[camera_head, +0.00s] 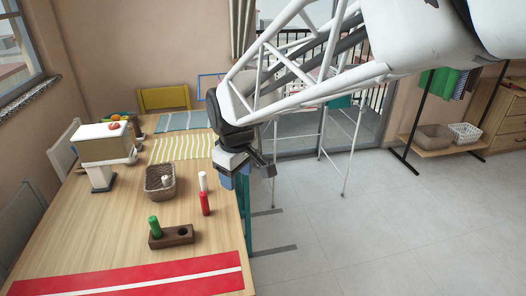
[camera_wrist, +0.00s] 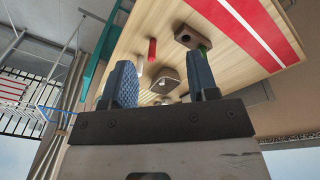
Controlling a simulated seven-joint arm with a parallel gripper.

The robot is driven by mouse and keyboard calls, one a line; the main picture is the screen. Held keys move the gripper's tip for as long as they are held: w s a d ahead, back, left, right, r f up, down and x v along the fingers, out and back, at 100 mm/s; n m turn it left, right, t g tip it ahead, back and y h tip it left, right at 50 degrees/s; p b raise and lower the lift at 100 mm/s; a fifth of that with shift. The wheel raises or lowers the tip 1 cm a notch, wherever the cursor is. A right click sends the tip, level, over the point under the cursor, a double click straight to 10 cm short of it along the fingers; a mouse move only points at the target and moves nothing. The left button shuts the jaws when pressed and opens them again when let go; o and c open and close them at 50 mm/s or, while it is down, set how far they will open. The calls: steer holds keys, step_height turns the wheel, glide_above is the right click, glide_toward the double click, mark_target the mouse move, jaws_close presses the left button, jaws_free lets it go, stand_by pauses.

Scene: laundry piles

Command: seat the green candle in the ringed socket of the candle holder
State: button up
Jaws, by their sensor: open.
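The green candle (camera_head: 154,225) stands upright on the left part of the dark wooden candle holder (camera_head: 171,240). The holder's right socket (camera_head: 183,233) shows as an empty dark hole. I cannot make out a ring at either socket. In the wrist view the holder (camera_wrist: 189,34) is at the top, and the green candle (camera_wrist: 204,48) is partly hidden behind a finger. My gripper (camera_head: 246,178) is open and empty, beyond the table's right edge and well away from the candle. Its two blue fingers (camera_wrist: 160,62) stand wide apart in the wrist view.
A red candle (camera_head: 205,204) and a white candle (camera_head: 202,181) stand between my gripper and the holder. A wicker basket (camera_head: 152,187) holds something white. A red striped runner (camera_head: 130,281) lies at the front. A white-topped appliance (camera_head: 100,145) stands at the left.

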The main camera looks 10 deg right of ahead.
steer(key=s+d+m, duration=0.4)
steer(key=s+d, duration=0.2)
steer(key=s, duration=0.3)
steer(key=s+d+r+m+t, duration=0.1)
steer(key=s+d+m, duration=0.3)
steer(key=s, duration=0.6)
steer(key=shift+d+m, duration=0.4)
steer(key=shift+d, duration=0.85)
